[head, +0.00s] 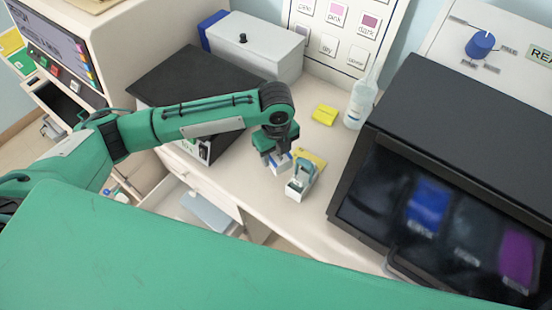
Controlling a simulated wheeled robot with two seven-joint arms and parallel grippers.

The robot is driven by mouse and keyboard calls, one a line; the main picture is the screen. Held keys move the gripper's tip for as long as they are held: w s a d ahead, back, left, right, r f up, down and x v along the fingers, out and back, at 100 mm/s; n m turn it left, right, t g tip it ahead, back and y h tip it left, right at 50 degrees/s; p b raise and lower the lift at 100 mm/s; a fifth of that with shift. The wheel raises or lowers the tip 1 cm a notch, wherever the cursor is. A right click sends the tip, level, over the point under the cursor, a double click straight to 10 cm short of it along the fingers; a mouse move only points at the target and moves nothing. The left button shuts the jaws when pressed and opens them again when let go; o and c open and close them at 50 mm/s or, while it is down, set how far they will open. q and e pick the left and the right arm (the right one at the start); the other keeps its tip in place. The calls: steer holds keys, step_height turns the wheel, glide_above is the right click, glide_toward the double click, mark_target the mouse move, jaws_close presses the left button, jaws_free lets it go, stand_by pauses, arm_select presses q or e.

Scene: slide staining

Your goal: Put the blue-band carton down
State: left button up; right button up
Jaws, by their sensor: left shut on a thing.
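My left gripper (281,158) reaches in from the left and points down over the counter, in front of the black-topped box. It is shut on a small white carton with a blue band (281,164). The gripper partly hides the carton, and I cannot tell whether the carton's base touches the counter. A small white open container (297,190) with a grey-green piece in it stands just in front and to the right.
A yellow piece (313,158) lies close behind the container, and a yellow block (325,114) lies farther back. A white bottle (361,103) stands near the wall. A dark-fronted cabinet (440,210) bounds the right. An open drawer (180,206) is below. Some counter (325,215) is clear in front.

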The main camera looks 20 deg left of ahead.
mark_target(276, 161)
arm_select(q)
step_height(276, 161, down, 4)
steer(key=shift+r+p, duration=0.1)
steer(key=shift+p, duration=0.35)
steer(key=shift+f, duration=0.4)
steer(key=shift+f, duration=0.15)
steer(key=o, duration=1)
steer(key=shift+c, duration=0.2)
